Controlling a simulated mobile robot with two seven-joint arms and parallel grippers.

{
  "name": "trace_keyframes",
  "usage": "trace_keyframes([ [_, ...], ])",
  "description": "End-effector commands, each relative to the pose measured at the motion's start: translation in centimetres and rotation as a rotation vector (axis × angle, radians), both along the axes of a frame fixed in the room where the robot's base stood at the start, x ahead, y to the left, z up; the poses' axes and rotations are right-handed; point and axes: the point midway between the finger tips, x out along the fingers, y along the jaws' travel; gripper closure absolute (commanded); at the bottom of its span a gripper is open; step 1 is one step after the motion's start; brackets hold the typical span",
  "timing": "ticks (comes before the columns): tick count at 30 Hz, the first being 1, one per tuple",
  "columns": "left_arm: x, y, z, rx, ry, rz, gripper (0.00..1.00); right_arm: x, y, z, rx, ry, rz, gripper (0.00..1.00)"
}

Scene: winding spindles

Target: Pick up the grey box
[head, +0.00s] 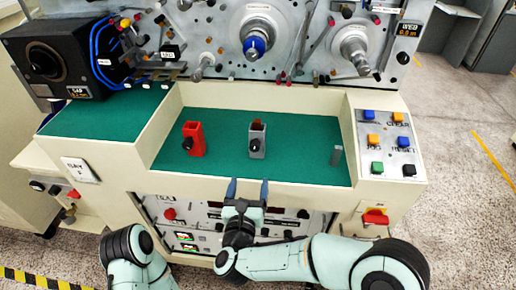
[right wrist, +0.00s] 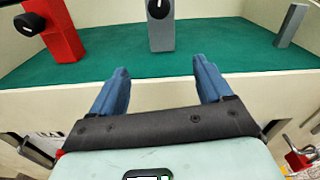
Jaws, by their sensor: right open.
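The grey box (head: 257,141) stands upright on the green mat in the recessed tray, with a black knob on its front and something dark reddish at its top. In the right wrist view the grey box (right wrist: 161,32) shows straight ahead, its top cut off by the frame. My right gripper (head: 247,188) is open and empty at the tray's front wall, short of the box. Its two blue fingers (right wrist: 158,78) are apart and point toward the box. My left gripper does not show; an arm part of mine is at the lower left.
A red box (head: 194,140) with a black knob stands left of the grey box. A small grey block (head: 336,156) stands at the tray's right. The cream front wall (head: 200,179) edges the green mat (head: 300,142). A button panel (head: 388,140) is at right. Mat around the grey box is clear.

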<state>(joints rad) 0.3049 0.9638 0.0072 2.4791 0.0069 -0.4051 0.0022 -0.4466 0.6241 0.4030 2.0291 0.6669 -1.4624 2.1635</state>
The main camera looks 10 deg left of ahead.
Motion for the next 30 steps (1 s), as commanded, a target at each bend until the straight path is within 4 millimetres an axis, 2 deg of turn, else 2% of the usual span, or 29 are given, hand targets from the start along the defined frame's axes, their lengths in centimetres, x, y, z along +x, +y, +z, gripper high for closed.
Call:
trace_keyframes([
  [5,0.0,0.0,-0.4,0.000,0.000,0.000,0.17,0.1,0.3,1.6,0.120,-0.039,-0.030,0.21],
  [15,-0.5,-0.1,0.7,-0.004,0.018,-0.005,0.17,6.2,0.0,1.7,0.118,-0.038,-0.031,0.21],
  [23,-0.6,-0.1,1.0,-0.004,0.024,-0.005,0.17,8.2,-0.1,1.8,0.116,-0.038,-0.028,0.21],
  [30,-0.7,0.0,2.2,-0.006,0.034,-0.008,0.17,11.7,-0.5,2.3,0.117,-0.038,-0.028,0.21],
])
